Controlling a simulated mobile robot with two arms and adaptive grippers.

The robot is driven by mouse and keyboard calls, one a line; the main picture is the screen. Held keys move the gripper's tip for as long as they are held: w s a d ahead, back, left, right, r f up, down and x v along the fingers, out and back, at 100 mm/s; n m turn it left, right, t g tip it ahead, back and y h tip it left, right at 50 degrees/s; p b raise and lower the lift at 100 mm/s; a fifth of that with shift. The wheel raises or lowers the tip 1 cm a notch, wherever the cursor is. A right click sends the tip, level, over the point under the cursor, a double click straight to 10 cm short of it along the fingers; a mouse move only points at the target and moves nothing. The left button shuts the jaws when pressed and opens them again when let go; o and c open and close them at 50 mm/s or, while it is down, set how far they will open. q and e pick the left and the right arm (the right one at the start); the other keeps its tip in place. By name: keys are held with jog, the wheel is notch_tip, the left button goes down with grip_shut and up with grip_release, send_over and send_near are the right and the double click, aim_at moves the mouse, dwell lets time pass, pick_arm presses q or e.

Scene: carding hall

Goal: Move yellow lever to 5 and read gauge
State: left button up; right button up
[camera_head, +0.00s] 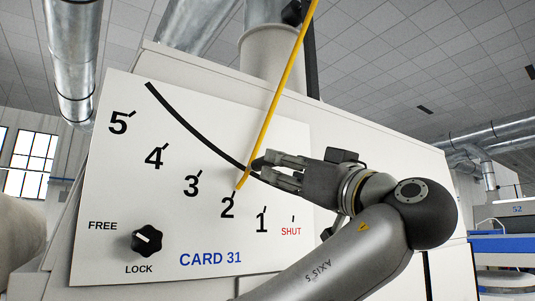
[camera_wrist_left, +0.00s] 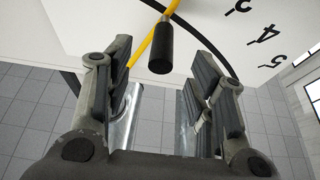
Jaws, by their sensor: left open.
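The yellow lever (camera_head: 275,95) slants down across the white dial panel (camera_head: 215,120), and its lower tip points at the 2. In the left wrist view the lever (camera_wrist_left: 145,47) carries a black cylindrical handle (camera_wrist_left: 160,50). My left gripper (camera_head: 268,169) is at the lower part of the lever, on its right side in the head view. Its fingers are open, one on each side of the handle, with gaps between. The 5 (camera_head: 118,122) is at the panel's upper left. I cannot make out a gauge. My right gripper is not in view.
A black knob (camera_head: 147,241) sits low on the panel between the FREE and LOCK labels, its white mark toward upper left. A curved black slot (camera_head: 190,119) runs across the panel. A blue and white machine (camera_head: 505,245) stands far right. Ducts hang overhead.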

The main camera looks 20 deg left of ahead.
aim_at(266, 162)
pick_arm(q)
jog(key=p+x, duration=0.2)
jog(key=x, duration=0.4)
jog(key=shift+a, duration=0.3)
jog(key=shift+w+a+r+p, duration=0.15)
jog(key=shift+w+p, duration=0.1)
jog(key=shift+p, duration=0.2)
jog(key=shift+a, duration=0.1)
jog(key=c, duration=0.4)
grip_shut()
